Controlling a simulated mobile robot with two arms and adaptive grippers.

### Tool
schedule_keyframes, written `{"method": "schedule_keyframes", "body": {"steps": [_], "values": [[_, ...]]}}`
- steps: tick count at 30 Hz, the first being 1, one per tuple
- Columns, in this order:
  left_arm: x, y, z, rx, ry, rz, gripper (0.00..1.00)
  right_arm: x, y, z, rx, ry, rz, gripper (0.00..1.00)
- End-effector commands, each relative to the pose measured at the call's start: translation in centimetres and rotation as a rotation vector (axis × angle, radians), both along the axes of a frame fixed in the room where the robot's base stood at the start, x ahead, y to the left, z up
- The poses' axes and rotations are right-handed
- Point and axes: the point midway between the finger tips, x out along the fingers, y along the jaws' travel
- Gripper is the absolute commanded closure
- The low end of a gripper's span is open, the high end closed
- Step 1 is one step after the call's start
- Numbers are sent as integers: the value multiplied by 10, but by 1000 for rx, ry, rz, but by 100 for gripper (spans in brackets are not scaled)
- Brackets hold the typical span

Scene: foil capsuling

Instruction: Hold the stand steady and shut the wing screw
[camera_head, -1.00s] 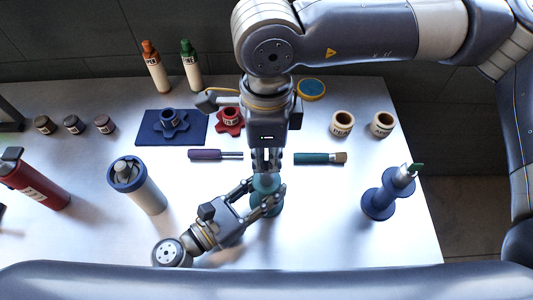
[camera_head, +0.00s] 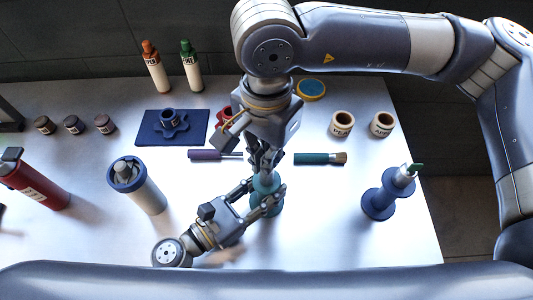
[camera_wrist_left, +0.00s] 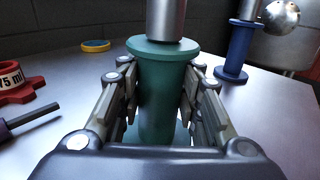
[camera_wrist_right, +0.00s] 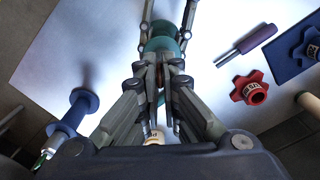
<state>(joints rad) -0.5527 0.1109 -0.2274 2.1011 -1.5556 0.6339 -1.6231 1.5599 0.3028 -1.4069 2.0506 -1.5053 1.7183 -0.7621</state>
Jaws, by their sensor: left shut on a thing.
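A teal stand (camera_head: 266,205) stands upright on the metal table, its flanged body filling the middle of the left wrist view (camera_wrist_left: 160,90). A silver cylinder (camera_wrist_left: 166,18) rises from its top. My left gripper (camera_head: 276,196) is shut around the stand's body from the side. My right gripper (camera_head: 264,162) points down over the stand's top, its fingers around the upper part. In the right wrist view its fingertips (camera_wrist_right: 160,70) come close together over the stand (camera_wrist_right: 164,42).
A blue stand (camera_head: 378,201) with a green wing on top stands to the right. A white-and-blue canister (camera_head: 140,187) and a red bottle (camera_head: 38,186) stand left. A purple-handled tool (camera_head: 205,155) and a teal-handled brush (camera_head: 315,158) lie behind the teal stand.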

Motion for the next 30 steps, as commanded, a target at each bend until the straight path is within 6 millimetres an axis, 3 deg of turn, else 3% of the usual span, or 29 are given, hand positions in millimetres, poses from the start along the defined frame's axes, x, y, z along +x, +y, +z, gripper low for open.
{"method": "schedule_keyframes", "body": {"steps": [15, 30], "values": [[0, 0, -2, 3, 3, 0, 100, 0, 0, 1, 2, -1, 430, 100], [0, 0, -2, 2, 3, 1, 100, 0, 0, 1, 1, -2, 583, 100]]}}
